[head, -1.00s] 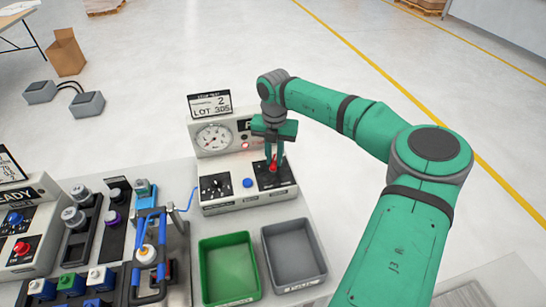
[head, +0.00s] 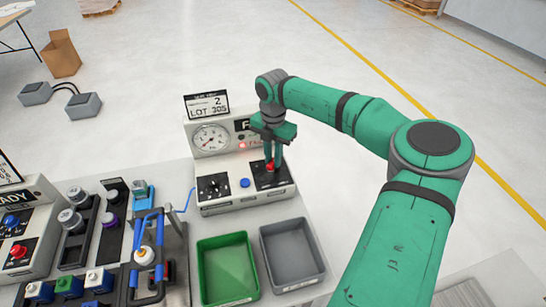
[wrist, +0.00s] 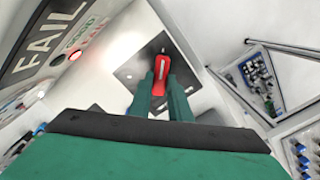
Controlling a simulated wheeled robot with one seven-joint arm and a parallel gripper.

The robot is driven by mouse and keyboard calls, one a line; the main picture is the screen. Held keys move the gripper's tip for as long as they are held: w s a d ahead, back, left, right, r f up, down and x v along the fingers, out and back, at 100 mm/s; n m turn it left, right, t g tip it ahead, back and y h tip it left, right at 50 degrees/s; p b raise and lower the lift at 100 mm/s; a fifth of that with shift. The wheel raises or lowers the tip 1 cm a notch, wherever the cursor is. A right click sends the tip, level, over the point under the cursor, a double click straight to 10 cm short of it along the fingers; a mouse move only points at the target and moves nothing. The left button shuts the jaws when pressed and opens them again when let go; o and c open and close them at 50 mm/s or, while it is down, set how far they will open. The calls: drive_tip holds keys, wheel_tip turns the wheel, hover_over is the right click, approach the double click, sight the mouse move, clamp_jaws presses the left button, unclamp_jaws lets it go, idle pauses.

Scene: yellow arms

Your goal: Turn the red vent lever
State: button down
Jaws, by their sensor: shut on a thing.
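The red vent lever (head: 270,166) sits on a black plate (head: 283,178) at the right of the grey-white test unit (head: 246,194). In the wrist view the red lever (wrist: 160,75) shows between the two fingers, with a pale stripe on its top. My gripper (head: 273,163) points down over the lever and is shut on it. It also shows in the wrist view (wrist: 160,88), a finger on each side of the lever. The lever's lower part is partly hidden by the fingers.
The unit carries a round gauge (head: 209,138), a black dial (head: 213,186), a blue button (head: 245,183) and a lit red FAIL lamp (head: 242,145). A green bin (head: 228,268) and a grey bin (head: 292,254) stand in front. A blue-handled fixture (head: 160,250) is at the left.

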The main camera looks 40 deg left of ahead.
sight(273, 161)
drive_tip(key=shift+w, duration=0.1)
drive_tip(key=c, duration=1.6)
unclamp_jaws()
drive_tip(key=shift+c, duration=0.2)
wheel_tip(273, 161, up, 11)
drive_tip(key=shift+f, duration=0.1)
